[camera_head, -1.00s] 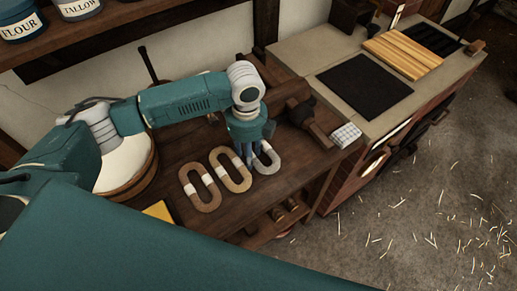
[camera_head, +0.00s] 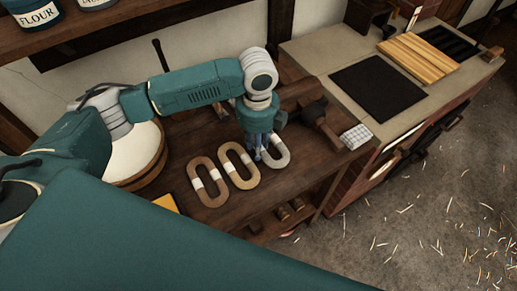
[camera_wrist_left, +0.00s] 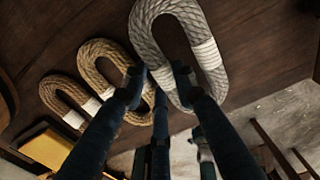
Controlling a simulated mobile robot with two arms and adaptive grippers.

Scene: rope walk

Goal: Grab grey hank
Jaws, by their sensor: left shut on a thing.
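The grey hank (camera_head: 279,155) is an oval rope loop with white bands, at the right end of a row of three hanks on the dark wooden bench. My left gripper (camera_head: 258,152) points down at its left side. In the left wrist view, the fingers (camera_wrist_left: 160,80) are shut on the near left strand of the grey hank (camera_wrist_left: 148,45), one fingertip to each side. The grey hank looks larger there than the others; I cannot tell whether it is clear of the bench. My right gripper is not in view.
A tan hank (camera_head: 229,165) and a brown hank (camera_head: 195,174) lie close to the left. A wooden tub (camera_head: 150,172) stands further left. A dark tool (camera_head: 320,120) and a white block (camera_head: 356,136) lie to the right. The stove top (camera_head: 310,50) is beyond.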

